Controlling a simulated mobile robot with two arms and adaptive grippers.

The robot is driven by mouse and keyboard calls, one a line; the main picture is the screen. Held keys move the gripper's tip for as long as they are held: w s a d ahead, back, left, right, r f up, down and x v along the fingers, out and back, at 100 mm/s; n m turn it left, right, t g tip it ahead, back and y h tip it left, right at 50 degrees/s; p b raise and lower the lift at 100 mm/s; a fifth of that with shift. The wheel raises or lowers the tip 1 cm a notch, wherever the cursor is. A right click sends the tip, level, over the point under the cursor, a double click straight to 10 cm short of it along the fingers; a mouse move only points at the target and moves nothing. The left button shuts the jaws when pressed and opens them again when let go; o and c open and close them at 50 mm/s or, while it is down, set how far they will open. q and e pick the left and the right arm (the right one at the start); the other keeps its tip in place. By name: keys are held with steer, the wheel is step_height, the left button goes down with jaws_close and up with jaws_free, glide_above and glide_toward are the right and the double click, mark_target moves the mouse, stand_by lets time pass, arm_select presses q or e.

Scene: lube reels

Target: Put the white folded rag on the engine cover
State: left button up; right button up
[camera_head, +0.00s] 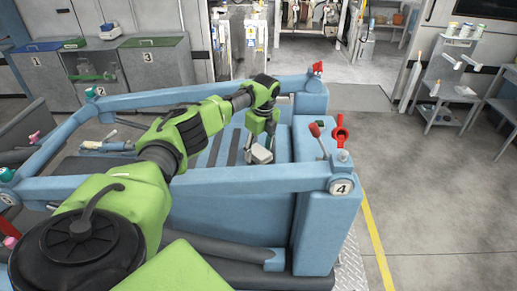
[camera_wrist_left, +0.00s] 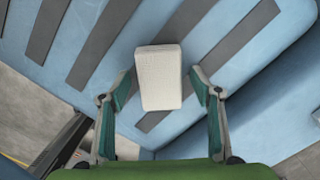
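The white folded rag (camera_head: 260,153) lies on a blue surface with dark strips, inside the frame of the blue machine. In the left wrist view the rag (camera_wrist_left: 160,78) shows as a pale block reaching between and beyond the fingertips. My left gripper (camera_head: 262,125) points down just above the rag. In the left wrist view its fingers (camera_wrist_left: 160,84) are spread, one on each side of the rag, with gaps to it. I cannot tell for sure which blue part is the engine cover. My right gripper is not in view.
Blue rails run in front of and behind the rag. A blue housing (camera_head: 328,215) marked 4, with red levers (camera_head: 340,133), stands to the right. Numbered bins (camera_head: 155,62) stand at the back left. A shelf stand (camera_head: 445,90) is at the right. Open floor lies right of the machine.

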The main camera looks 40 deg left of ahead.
mark_target(261, 153)
arm_select(q)
steer(key=shift+r, duration=0.1)
steer(key=shift+r, duration=0.6)
step_height(261, 153, up, 11)
steer(key=d+b, duration=0.1)
steer(key=b, duration=0.2)
steer(key=shift+d, duration=0.2)
